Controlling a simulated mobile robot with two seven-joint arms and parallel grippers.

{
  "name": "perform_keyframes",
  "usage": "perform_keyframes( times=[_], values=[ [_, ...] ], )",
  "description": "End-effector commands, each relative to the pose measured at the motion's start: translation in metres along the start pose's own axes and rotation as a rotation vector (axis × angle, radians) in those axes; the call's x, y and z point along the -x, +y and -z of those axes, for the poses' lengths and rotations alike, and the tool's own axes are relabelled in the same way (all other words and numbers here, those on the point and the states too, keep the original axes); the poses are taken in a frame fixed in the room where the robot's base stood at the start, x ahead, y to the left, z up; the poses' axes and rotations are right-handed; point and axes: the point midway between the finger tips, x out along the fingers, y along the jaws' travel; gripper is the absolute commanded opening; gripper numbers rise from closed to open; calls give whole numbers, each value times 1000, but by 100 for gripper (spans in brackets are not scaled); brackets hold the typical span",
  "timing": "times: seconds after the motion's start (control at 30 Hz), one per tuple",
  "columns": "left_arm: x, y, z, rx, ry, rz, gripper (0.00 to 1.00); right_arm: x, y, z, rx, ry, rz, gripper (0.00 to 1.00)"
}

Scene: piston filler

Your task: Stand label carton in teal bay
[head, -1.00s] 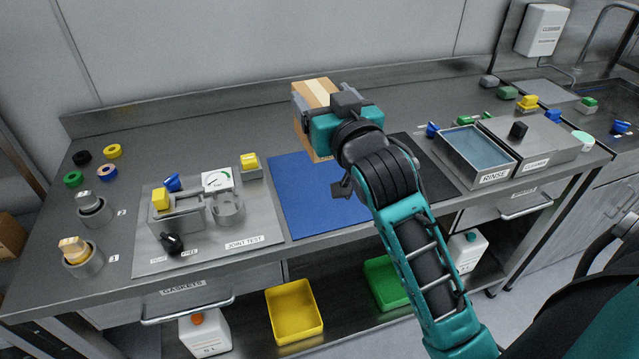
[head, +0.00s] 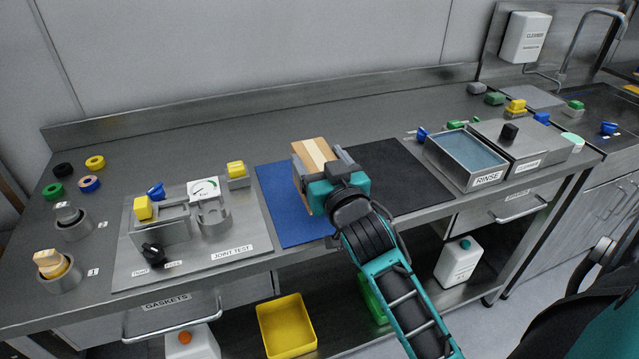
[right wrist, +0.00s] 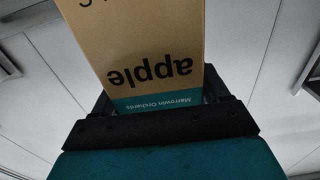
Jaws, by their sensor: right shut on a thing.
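A brown carton (head: 313,156) with a pale tape stripe is held in my right gripper (head: 329,172), over the right part of the blue mat in the head view. In the right wrist view the carton (right wrist: 150,45) fills the space between the jaws, showing the upside-down word "apple" and a teal band with small print. I cannot tell whether its underside touches the mat. My right gripper is shut on it. No teal bay can be made out in these frames. My left gripper is not in view.
The blue mat (head: 278,205) and a black mat (head: 400,180) lie on the steel bench. A joint test plate (head: 205,258) with fixtures is at left, RINSE (head: 470,180) and CLEANER (head: 535,165) tubs at right. A yellow bin (head: 287,325) is on the lower shelf.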

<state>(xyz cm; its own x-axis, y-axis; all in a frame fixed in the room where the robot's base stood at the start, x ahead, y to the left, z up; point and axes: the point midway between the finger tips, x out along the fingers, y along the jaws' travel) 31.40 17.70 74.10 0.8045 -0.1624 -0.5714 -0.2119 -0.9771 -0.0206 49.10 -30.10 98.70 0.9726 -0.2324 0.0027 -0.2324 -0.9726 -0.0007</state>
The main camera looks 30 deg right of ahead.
Motion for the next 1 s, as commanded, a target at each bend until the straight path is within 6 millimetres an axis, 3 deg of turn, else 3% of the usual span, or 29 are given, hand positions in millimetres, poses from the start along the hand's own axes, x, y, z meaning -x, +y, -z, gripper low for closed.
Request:
perform_keyframes(
  times=[0.27, 0.7, 0.73, 1.0],
  values=[
    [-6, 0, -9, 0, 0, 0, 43, 0, 0, -39, -1, -1, -1, 32],
    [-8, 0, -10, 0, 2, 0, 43, 0, 0, -45, 0, 1, 0, 32],
    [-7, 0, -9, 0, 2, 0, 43, 0, 0, -46, 1, -2, 0, 76],
    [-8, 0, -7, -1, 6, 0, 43, 0, 0, -45, 1, -2, 0, 100]
  ],
)
